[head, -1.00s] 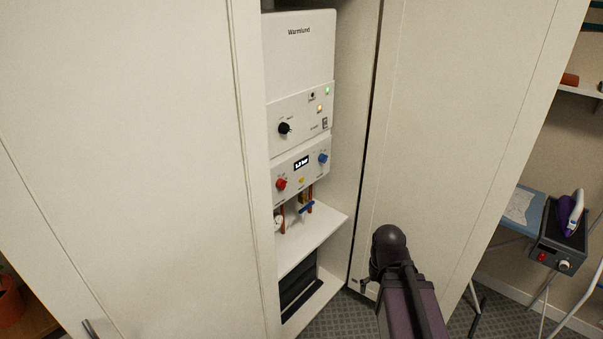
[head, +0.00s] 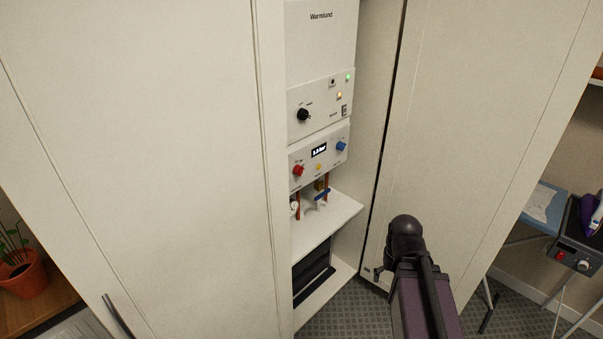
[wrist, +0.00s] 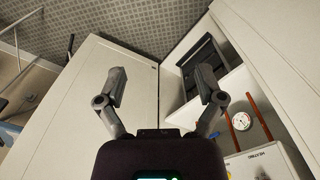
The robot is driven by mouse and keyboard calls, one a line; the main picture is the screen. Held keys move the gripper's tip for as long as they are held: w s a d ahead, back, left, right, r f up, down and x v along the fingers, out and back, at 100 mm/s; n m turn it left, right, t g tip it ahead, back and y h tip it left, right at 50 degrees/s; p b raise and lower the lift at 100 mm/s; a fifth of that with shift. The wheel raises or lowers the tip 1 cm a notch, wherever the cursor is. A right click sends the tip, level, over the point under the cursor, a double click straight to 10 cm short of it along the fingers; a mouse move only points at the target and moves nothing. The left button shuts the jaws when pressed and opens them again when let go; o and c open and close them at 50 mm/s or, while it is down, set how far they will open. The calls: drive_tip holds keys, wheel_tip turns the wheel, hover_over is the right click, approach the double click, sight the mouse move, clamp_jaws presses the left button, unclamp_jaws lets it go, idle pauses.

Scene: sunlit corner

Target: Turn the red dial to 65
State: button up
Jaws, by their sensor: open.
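The red dial (head: 298,170) is on the left of the lower white control panel (head: 320,157), inside an open cupboard. A blue dial (head: 341,146) is on the same panel's right, with a small lit display (head: 319,150) between them. The display's digits are too small to read surely. In the wrist view my gripper (wrist: 160,82) is open and empty, its two fingers spread wide. It is apart from the boiler, whose panel edge (wrist: 270,160) shows at lower right. The red dial is not visible in the wrist view. In the head view the gripper itself is hidden; only my arm shows.
A black knob (head: 303,115) is above the panel. Copper pipes, a gauge (wrist: 241,121) and a shelf (head: 335,218) are below it. Tall cupboard doors (head: 150,150) (head: 470,110) flank the opening. An ironing board (head: 540,210) stands right, a potted plant (head: 22,272) left.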

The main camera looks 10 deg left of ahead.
drive_tip(key=w+a+f+n+t+y+b, duration=0.2)
drive_tip(key=w+a+f+n+y+b, duration=0.15)
drive_tip(key=w+a, duration=0.45)
drive_tip(key=n+t+y+b, duration=0.6)
drive_tip(key=t+y+b, duration=0.2)
drive_tip(key=y+b, duration=0.25)
approach(302, 170)
drive_tip(key=s+d+f, duration=0.2)
drive_tip(key=d, duration=0.1)
drive_tip(key=shift+w+d+r+m+y, duration=0.15)
drive_tip(key=shift+m+y, duration=0.1)
drive_tip(key=shift+y, duration=0.25)
drive_tip(key=x, duration=1.3)
drive_tip(key=shift+w+a, duration=0.2)
drive_tip(key=shift+a, duration=0.15)
drive_tip(key=c, duration=1.1)
